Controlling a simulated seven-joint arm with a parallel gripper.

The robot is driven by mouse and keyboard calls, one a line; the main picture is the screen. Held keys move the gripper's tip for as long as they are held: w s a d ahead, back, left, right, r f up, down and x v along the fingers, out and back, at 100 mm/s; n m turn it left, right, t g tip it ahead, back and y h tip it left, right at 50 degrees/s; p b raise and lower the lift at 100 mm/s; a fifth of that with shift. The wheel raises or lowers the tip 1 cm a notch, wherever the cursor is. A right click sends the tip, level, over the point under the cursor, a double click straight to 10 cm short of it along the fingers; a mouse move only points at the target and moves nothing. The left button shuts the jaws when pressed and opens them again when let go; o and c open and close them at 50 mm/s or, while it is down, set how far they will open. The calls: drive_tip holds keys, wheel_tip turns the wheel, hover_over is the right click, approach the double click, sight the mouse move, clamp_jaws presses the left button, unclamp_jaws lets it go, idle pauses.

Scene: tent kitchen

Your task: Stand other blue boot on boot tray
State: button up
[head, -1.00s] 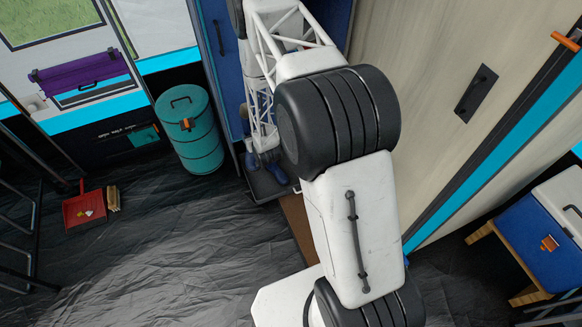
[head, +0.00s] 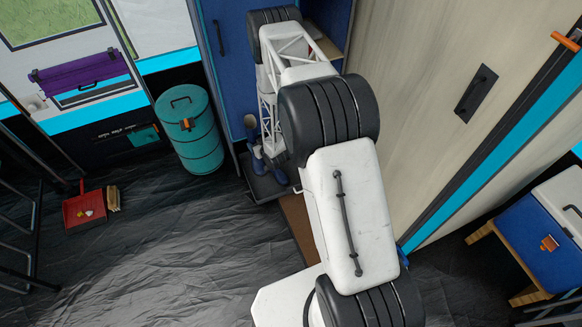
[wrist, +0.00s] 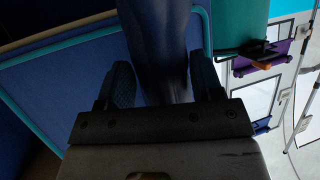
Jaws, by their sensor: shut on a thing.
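In the wrist view, my gripper (wrist: 165,88) is shut on a dark blue boot (wrist: 160,40), with one black finger on each side of it. The boot runs out of the top of that view, so its far end is cut off. In the head view, my arm hides most of the gripper area. Blue boot parts (head: 258,160) show just left of my arm, above the dark boot tray (head: 262,188). Another bit of blue (head: 280,177) shows low beside my arm at the tray. I cannot tell which part belongs to the held boot.
A blue cabinet (head: 228,60) stands behind the tray. A teal canister (head: 190,130) stands to its left. A pale door panel (head: 425,100) rises to the right of my arm. A red dustpan (head: 84,208) and a brush (head: 113,198) lie on the dark floor, which is open at front left.

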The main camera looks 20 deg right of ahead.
drive_tip(key=shift+n+g+y, duration=0.3)
drive_tip(key=shift+n+y, duration=0.4)
drive_tip(key=shift+y, duration=0.2)
drive_tip(key=f, duration=0.3)
drive_tip(key=d+f, duration=0.1)
drive_tip(key=f, duration=0.5)
drive_tip(key=shift+w+d+f, duration=0.15)
drive_tip(key=shift+w+d, duration=0.2)
drive_tip(key=shift+f, duration=0.15)
wheel_tip(320, 180, down, 14)
drive_tip(key=shift+r, duration=0.2)
idle(0.3)
drive_tip(key=shift+x, duration=2.05)
